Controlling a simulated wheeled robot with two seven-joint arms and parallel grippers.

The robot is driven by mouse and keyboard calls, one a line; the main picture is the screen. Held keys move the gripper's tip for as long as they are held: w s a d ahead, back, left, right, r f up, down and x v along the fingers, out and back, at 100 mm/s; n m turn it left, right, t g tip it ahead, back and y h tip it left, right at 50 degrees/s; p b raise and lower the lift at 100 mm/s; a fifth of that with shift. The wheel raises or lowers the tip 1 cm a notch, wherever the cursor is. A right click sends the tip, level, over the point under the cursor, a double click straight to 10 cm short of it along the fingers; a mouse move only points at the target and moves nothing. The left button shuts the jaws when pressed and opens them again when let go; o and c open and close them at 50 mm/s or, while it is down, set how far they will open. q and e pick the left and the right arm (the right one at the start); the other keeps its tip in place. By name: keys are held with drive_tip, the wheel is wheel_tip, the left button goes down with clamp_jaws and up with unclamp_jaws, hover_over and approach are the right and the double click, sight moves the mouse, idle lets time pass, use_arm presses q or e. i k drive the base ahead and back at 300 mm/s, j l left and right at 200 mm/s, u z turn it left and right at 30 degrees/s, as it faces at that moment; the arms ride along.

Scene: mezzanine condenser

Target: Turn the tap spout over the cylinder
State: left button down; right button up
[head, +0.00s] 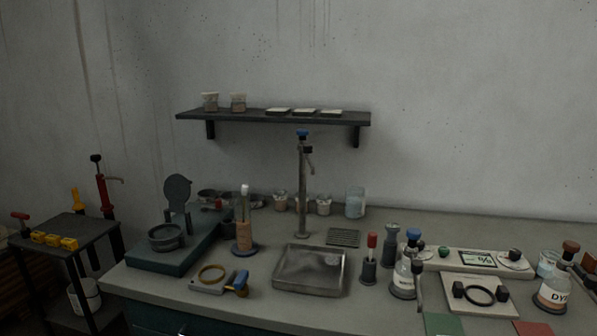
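The tap (303,195) is a tall grey column with a blue knob on top, standing upright at the back of the bench behind the metal basin. Its short spout (311,163) is near the top, on the right side of the column, and points down. A slim upright cylinder (244,232) with brownish contents and a pale top stands on a round blue base, left of the tap and of the basin. The spout is not above it. Neither of my grippers shows in the head view.
A shallow metal basin (310,287) sits in front of the tap. A teal stand with a dark pan (166,238) is on the left. A wall shelf (275,117) hangs behind the tap's top.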

sight(307, 148)
drive_tip(key=k+j+z, duration=0.1)
drive_tip(key=z, duration=0.25)
drive_tip(key=k+j+z, duration=0.1)
drive_tip(key=z, duration=0.3)
drive_tip(key=k+j+z, duration=0.1)
drive_tip(key=z, duration=0.25)
drive_tip(key=j, duration=0.1)
